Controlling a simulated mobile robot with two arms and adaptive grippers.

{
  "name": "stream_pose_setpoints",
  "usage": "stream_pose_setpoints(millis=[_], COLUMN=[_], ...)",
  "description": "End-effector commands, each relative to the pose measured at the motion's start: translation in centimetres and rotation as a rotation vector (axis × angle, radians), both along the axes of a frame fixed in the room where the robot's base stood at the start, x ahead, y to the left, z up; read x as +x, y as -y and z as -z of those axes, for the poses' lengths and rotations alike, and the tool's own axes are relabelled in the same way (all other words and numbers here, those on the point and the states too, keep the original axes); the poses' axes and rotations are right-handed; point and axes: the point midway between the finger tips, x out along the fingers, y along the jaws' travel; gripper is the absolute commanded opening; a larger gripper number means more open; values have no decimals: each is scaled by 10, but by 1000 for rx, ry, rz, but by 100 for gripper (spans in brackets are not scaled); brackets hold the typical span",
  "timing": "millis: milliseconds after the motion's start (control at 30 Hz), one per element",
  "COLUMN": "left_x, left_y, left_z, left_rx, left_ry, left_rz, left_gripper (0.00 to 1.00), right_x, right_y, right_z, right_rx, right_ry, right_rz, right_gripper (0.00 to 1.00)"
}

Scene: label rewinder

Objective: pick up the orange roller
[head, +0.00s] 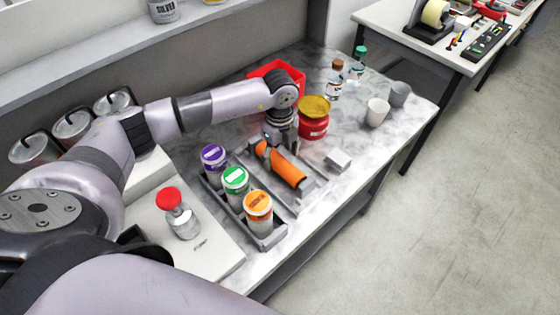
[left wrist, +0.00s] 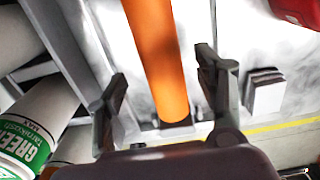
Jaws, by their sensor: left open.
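The orange roller (head: 284,170) lies on a grey holder (head: 305,186) on the marble-topped table. My left gripper (head: 277,146) is directly over the far end of the roller, pointing down. In the left wrist view the roller (left wrist: 156,55) runs between the two open fingers of the gripper (left wrist: 161,82). There is a gap between the roller and each finger in that picture. I cannot tell how far down the fingers reach beside it. My right gripper is not in view.
A grey rack with purple-, green- and orange-lidded (head: 258,203) containers stands left of the roller. A red jar (head: 313,122) with a yellow lid stands behind it to the right. A small grey block (head: 338,160) lies to the right.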

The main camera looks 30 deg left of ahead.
Motion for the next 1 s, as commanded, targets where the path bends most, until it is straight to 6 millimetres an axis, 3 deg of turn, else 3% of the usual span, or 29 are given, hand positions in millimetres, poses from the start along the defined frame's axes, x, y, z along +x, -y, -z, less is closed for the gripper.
stream_pose_setpoints(millis=[133,300,567,1000], left_x=[1,1,2,2], left_y=[0,0,0,0], left_z=[19,41,45,44], left_rx=[1,0,0,0], left_ry=[-7,-3,-1,-1], left_rz=[-1,0,1,0], left_gripper=[63,63,63,34], right_x=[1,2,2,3], right_y=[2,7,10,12], right_z=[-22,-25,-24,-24], right_rx=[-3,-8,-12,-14], right_ry=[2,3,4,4], right_rz=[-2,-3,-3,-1], right_gripper=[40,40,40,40])
